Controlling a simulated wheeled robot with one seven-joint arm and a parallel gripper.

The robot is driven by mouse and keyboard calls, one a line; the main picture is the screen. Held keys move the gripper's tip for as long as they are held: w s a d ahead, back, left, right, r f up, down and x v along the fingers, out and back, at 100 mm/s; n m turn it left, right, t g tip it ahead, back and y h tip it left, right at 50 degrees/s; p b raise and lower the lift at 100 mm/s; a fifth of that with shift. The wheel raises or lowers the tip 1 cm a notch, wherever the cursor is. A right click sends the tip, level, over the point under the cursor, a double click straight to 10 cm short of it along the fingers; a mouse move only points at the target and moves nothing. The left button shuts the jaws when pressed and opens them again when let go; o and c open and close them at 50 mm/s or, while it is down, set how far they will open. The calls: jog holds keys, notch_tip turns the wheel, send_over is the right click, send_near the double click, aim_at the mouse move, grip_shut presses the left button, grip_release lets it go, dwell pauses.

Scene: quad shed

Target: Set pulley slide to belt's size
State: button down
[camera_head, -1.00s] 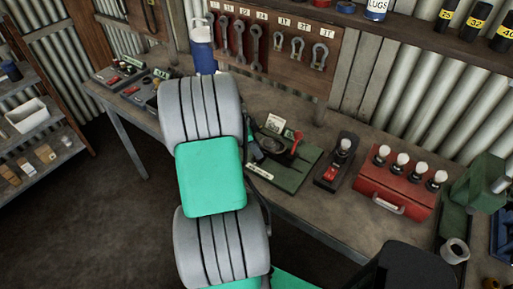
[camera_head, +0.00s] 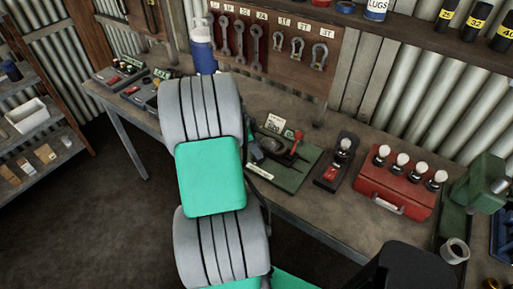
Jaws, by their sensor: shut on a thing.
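A green board (camera_head: 287,181) lies on the workbench just right of my arm. It carries a dark mechanism (camera_head: 274,143), a red upright handle (camera_head: 297,138) and a small white card with print too small to read (camera_head: 274,122). A pale label strip (camera_head: 259,171) is on its front edge. I cannot tell which part is the pulley slide, and I cannot make out the belt for sure. My grey and green arm covers the board's left side. A dark piece at the arm's right edge may be part of my gripper; its jaws are hidden.
Right of the board stand a dark block with a white knob (camera_head: 344,146) and a red box (camera_head: 397,190) with several white-knobbed pieces. Wrenches and shackles hang on a wall board (camera_head: 270,42). A blue-and-white bottle (camera_head: 203,45) stands behind my arm. Shelves (camera_head: 35,118) are at left.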

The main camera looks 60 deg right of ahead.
jog(key=shift+s+a+f+b, duration=0.1)
jog(key=shift+s+b, duration=0.3)
jog(key=shift+s, duration=0.25)
jog(key=shift+s+a+f+b, duration=0.1)
jog(key=shift+s+b, duration=0.3)
jog(key=shift+s, duration=0.2)
jog(key=shift+s+r, duration=0.15)
jog(key=shift+s, duration=0.2)
jog(key=shift+w, duration=0.1)
jog(key=c, duration=1.1)
grip_release()
jog(key=shift+c, duration=0.2)
jog(key=shift+r, duration=0.15)
jog(key=b+v, duration=0.1)
jog(key=v, duration=0.6)
jog(key=shift+a+r, duration=0.2)
jog(key=shift+r, duration=0.05)
jog(key=shift+w, duration=0.15)
